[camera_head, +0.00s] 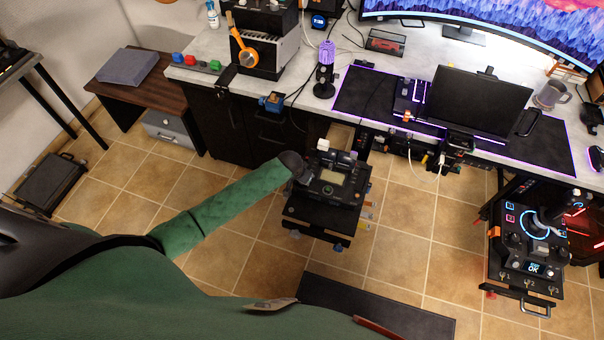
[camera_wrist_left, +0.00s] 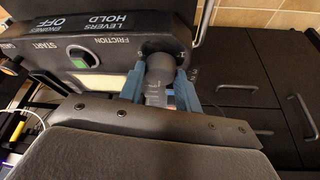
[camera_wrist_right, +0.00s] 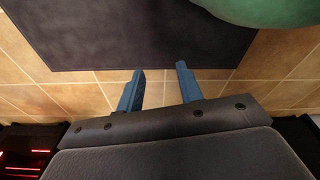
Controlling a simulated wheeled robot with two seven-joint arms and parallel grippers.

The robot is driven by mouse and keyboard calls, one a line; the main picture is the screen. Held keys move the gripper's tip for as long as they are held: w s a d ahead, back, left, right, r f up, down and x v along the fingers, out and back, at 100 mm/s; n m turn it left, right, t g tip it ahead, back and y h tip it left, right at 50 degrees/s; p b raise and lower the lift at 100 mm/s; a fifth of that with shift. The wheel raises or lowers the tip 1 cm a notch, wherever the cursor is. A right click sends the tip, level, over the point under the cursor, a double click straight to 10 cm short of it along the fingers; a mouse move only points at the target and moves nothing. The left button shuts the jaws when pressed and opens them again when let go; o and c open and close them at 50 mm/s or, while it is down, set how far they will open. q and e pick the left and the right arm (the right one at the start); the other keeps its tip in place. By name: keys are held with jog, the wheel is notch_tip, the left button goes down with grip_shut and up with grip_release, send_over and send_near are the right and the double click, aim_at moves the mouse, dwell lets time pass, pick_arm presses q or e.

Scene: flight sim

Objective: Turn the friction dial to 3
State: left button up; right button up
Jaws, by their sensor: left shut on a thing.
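The friction dial (camera_wrist_left: 159,70) is a dark round knob on the black throttle panel (camera_wrist_left: 118,45), near the word FRICTION. My left gripper (camera_wrist_left: 158,92) is shut on the dial, one blue finger at each side. I cannot read the dial's setting. In the head view the left gripper (camera_head: 290,162) reaches the left edge of the throttle unit (camera_head: 333,185), and the dial is hidden there. My right gripper (camera_wrist_right: 160,78) is open and empty, above the tiled floor and a dark mat (camera_wrist_right: 130,30).
A green-lit START switch (camera_wrist_left: 83,57) sits left of the dial. The desk (camera_head: 395,60) with a monitor (camera_head: 475,100) stands behind the throttle unit. A joystick unit (camera_head: 530,245) stands at the right. Tiled floor (camera_head: 410,240) lies open between the two units.

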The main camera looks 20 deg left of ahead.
pick_arm(q)
jog(key=shift+n+y+p, duration=0.3)
jog(key=shift+n+p, duration=0.2)
jog(key=shift+n, duration=0.3)
pick_arm(e)
jog(key=shift+s+d+f, duration=0.35)
jog(key=shift+s+f, duration=0.1)
jog(key=shift+f, duration=0.15)
jog(key=shift+s+d+f, duration=0.3)
jog(key=shift+s+f, duration=0.1)
jog(key=shift+f, duration=0.15)
pick_arm(q)
jog(key=o, duration=1)
jog(key=shift+c, duration=0.2)
pick_arm(e)
jog(key=shift+d, duration=0.15)
pick_arm(q)
jog(key=shift+r, duration=0.1)
pick_arm(e)
jog(key=shift+f, duration=0.1)
